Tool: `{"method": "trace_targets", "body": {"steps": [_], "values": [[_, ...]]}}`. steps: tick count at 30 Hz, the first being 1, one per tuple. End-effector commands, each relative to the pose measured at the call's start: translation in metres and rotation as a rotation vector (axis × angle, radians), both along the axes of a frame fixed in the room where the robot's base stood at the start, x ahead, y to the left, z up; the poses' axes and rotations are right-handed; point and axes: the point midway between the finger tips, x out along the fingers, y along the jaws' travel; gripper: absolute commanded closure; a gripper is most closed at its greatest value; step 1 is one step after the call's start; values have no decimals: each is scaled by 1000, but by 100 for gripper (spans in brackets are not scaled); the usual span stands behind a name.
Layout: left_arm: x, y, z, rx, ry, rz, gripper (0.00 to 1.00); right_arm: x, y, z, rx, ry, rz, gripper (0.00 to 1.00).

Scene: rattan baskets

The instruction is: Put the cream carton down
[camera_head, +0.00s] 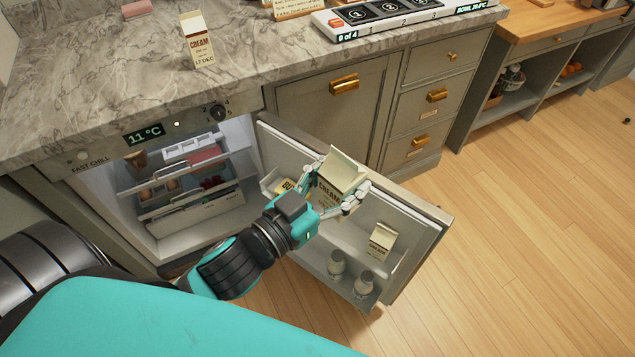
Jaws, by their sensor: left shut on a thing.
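My left gripper (334,192) is shut on a cream carton (341,168), a pale carton with a gable top and dark lettering. It holds the carton over the inside of the open fridge door (411,212), near the door's upper shelf. I cannot tell whether the carton touches the shelf. Another cream carton (197,43), marked 17 DEC, stands upright on the marble counter. A smaller pale carton (381,240) stands on the door's shelf to the right of my gripper. My right gripper is not in view.
The fridge (205,217) is open, with items on its shelves and a display reading 11 °C. Two bottles (363,283) stand low in the door. A numbered board (375,17) lies on the counter (270,62).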

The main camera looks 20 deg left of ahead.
Motion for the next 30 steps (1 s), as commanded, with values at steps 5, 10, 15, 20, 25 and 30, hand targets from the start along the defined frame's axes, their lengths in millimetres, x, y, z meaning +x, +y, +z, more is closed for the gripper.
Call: {"method": "trace_targets", "body": {"steps": [5,10,15,20,25,30], "values": [[10,-27,24,1,-14,-144,90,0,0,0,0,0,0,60],[15,-46,38,2,-10,-246,90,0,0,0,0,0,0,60],[18,-57,45,-1,-7,-304,90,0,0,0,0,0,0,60],[20,-61,46,2,-3,-333,90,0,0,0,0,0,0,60],[29,-69,36,6,-3,-411,90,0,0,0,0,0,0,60],[41,-79,23,8,-4,-522,90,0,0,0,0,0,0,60]]}}
